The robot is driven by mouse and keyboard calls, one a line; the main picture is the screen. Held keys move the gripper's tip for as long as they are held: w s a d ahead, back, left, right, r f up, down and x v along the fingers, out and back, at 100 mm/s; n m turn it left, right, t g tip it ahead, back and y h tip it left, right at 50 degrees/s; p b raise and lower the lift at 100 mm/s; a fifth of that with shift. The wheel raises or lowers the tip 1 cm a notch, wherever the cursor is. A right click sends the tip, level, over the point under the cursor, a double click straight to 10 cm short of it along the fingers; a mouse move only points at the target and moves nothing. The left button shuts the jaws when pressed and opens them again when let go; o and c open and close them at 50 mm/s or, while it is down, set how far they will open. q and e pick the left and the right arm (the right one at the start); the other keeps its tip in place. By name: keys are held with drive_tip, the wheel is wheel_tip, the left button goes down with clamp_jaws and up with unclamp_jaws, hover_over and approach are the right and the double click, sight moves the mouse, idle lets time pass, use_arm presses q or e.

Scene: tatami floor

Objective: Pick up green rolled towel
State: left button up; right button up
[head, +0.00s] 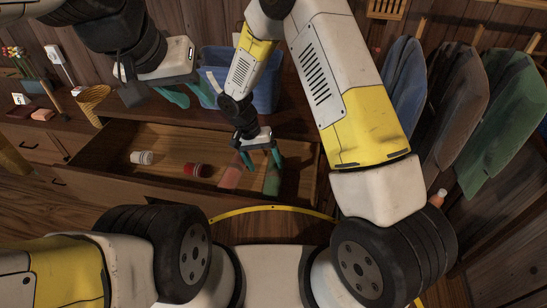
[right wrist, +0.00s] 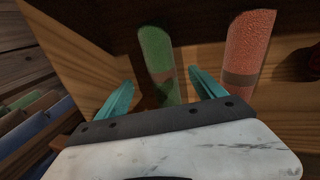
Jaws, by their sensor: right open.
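The green rolled towel (head: 272,184) lies in the open drawer (head: 110,150), near its right end. In the right wrist view the green towel (right wrist: 157,52) has a darker band and shows between and beyond the fingertips. My right gripper (head: 262,163) is over the drawer, open and empty, with its teal fingers just above the towel. In the right wrist view the gripper (right wrist: 160,86) has one finger on each side of the towel's line; contact cannot be told. My left gripper (head: 193,98) is open and empty, high at the upper left, in front of the blue bin.
A pink rolled towel (head: 230,177) lies left of the green one, close by. A red roll (head: 196,170) and a white roll (head: 142,157) lie farther left in the drawer. A blue bin (head: 265,92) stands behind.

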sight(271, 177)
drive_tip(key=shift+s+f, duration=0.1)
drive_tip(key=shift+f, duration=0.75)
drive_tip(key=x, duration=0.7)
drive_tip(key=shift+w+d+r, duration=0.1)
drive_tip(key=shift+w+d, duration=0.1)
drive_tip(key=c, duration=1.5)
